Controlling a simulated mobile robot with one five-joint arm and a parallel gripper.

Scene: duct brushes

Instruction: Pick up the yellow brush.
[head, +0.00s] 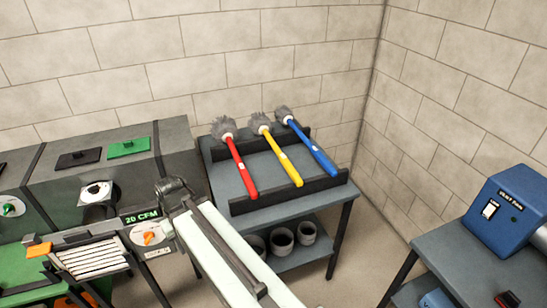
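The yellow brush (284,160) lies between the red brush (241,166) and the blue brush (312,148) on a grey table (225,181) near the corner. Its grey bristle head points to the back wall, and its yellow handle slopes toward the front right. The brushes rest across dark rails (300,196) and lie apart from each other. My gripper (173,188) seems to be the dark end of my arm, left of the table and apart from the brushes. Its fingers are too small and unclear to show whether they are open.
Grey duct housing (165,160) with a 20 CFM display stands left of the table. Several round cups (282,240) sit on the table's lower shelf. A blue machine (505,215) stands on another table at right. Open floor lies between the tables.

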